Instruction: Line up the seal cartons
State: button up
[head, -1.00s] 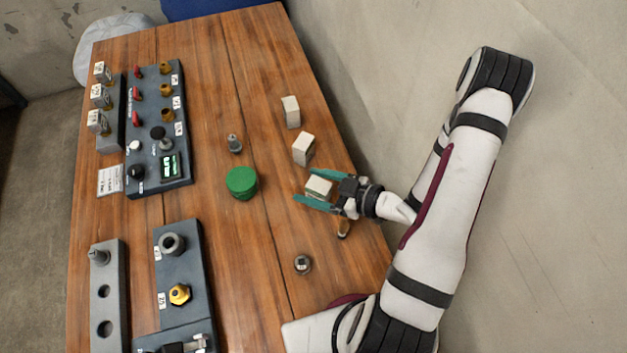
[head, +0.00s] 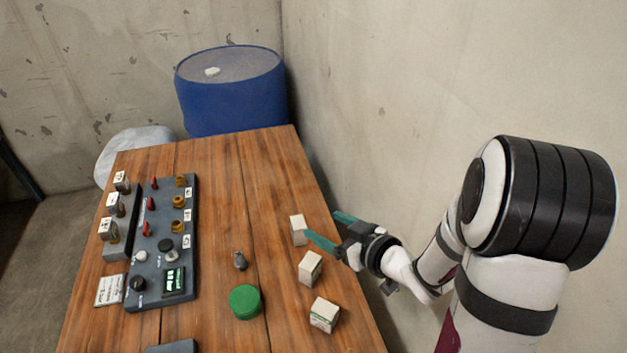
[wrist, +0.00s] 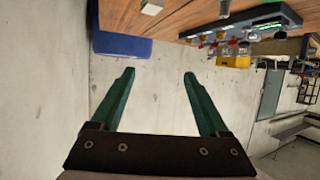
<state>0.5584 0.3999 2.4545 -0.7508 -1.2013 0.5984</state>
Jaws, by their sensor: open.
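Three pale seal cartons stand along the right side of the wooden table in the head view: a far one (head: 297,230), a middle one (head: 310,268) and a near one (head: 324,315). They form a rough row slanting towards the near right, and the near one looks turned. My gripper (head: 321,223) is open and empty, just right of the far carton. One green finger overlaps that carton's right edge in the picture; I cannot tell whether it touches. The wrist view shows both fingers (wrist: 160,78) wide apart, with a pale block (wrist: 151,6) at the top edge.
A valve panel (head: 165,225) and a rack of tagged parts (head: 118,252) are on the left of the table (head: 222,200). A green round cap (head: 245,302) and a small grey fitting (head: 240,260) lie mid-table. A blue drum (head: 232,105) stands behind. A wall is close on the right.

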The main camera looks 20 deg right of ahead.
jog(key=s+a+r+m+t+h, duration=0.1)
jog(key=a+r+m+h, duration=0.15)
jog(key=r, duration=0.45)
jog(key=a+r+m+h, duration=0.1)
jog(key=r+m+h, duration=0.15)
jog(key=r, duration=0.45)
jog(key=s+d+f+m+g+h, duration=0.1)
jog(key=s+f+m+g, duration=0.2)
jog(key=s+f+g, duration=0.55)
jog(key=s+a+f+m+g+y, duration=0.1)
jog(key=s+a+g, duration=0.1)
jog(key=s, duration=0.6)
jog(key=s+a+m+g+y, duration=0.1)
jog(key=s+a+g, duration=0.1)
jog(key=s, duration=0.6)
jog(key=shift+s+a+f, duration=0.35)
jog(key=shift+a, duration=0.4)
jog(key=shift+g, duration=0.25)
